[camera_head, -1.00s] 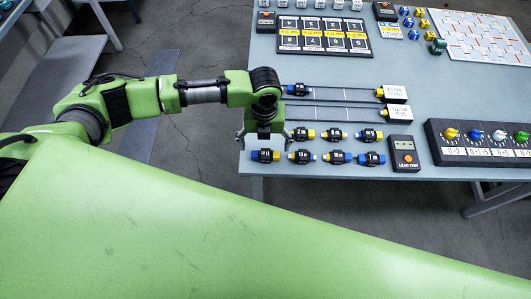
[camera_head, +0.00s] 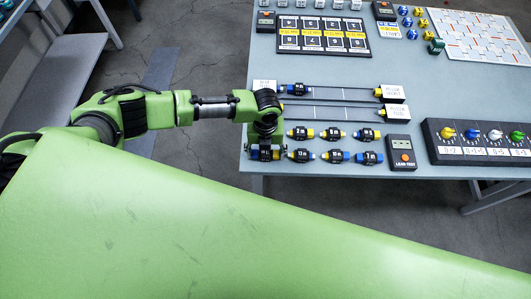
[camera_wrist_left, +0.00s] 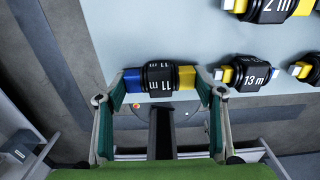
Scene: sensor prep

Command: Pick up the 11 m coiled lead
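The 11 m coiled lead (camera_wrist_left: 158,79) lies at the front left corner of the table, with a black coil, a blue end and a yellow end. In the head view the lead (camera_head: 265,154) is partly covered by my left gripper (camera_head: 266,151). In the left wrist view my left gripper (camera_wrist_left: 161,82) has one finger against the blue end and the other at the yellow end. It is shut across the lead's length, and no clear gap shows at either end. The lead appears to be on or very close to the table. My right gripper is not in view.
The 13 m lead (camera_wrist_left: 247,75) lies close to the right finger, and several other leads stand in rows nearby. Two long slots (camera_head: 345,112) lie behind. The lead tester (camera_head: 401,151) stands right of the leads. The table's front edge (camera_head: 300,172) is close.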

